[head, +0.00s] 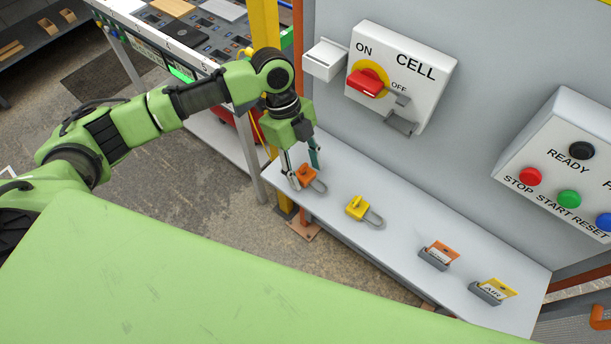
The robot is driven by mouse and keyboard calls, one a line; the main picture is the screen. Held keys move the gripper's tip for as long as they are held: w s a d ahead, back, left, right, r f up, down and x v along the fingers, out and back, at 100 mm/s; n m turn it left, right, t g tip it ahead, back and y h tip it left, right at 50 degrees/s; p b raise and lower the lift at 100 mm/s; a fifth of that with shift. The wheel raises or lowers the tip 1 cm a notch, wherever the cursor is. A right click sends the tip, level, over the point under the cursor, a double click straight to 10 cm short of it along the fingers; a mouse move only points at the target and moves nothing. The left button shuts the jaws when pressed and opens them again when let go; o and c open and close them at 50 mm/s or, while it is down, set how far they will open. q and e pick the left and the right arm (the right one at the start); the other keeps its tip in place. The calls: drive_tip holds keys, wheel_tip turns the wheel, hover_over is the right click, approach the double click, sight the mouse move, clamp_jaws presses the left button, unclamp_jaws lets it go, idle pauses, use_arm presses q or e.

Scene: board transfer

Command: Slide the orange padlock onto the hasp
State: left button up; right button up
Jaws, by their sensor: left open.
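The orange padlock (306,174) lies on the left part of the grey shelf (400,228), its shackle pointing right. My left gripper (302,172) points down over it, open, with one finger on each side of the padlock body. I cannot tell whether the fingers touch it. The hasp (399,122) is a grey metal piece below the red switch handle (365,84) on the white CELL box (430,66). The handle sits on a yellow disc between the ON and OFF labels. My right gripper is not in view.
A yellow padlock (358,208) lies right of the orange one. An orange tag (441,249) and a yellow tag (497,288) stand in holders further right. A READY/STOP/START/RESET button box (550,165) is on the wall. A yellow post (265,25) stands behind my left arm.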

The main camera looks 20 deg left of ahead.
use_arm(q)
drive_tip(key=c, duration=1)
drive_tip(key=shift+r, duration=0.1)
wheel_tip(320, 180, up, 6)
drive_tip(key=p, duration=0.6)
